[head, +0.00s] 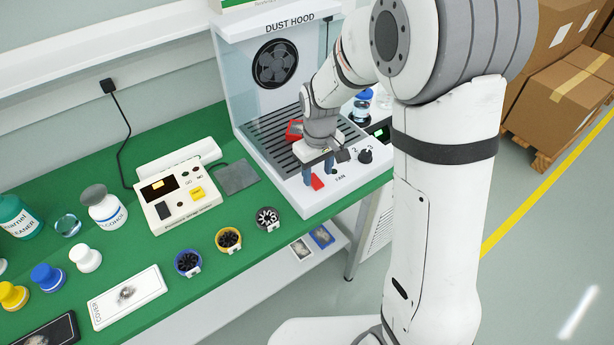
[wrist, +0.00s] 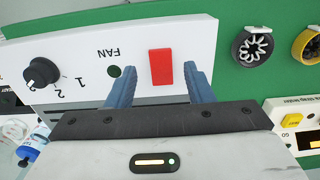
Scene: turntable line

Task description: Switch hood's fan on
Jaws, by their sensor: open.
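The dust hood (head: 290,205) stands at the right end of the green bench, with a dark fan grille (head: 275,63) on its back wall. On its white front panel is a red rocker switch (head: 317,181), seen as a red rectangle in the wrist view (wrist: 161,67). Beside it are a dark green round lamp (wrist: 115,71), the word FAN and a black knob (wrist: 40,73) marked with numbers. My gripper (head: 319,175) is open and empty over the panel. In the wrist view its blue fingers lie on either side of the switch; I cannot tell whether they touch the panel.
A red object (head: 295,130) lies on the hood's grate behind my gripper. A white control box (head: 177,190) and several small round fan parts (head: 228,239) stand to the left on the bench. Bottles stand at the far left.

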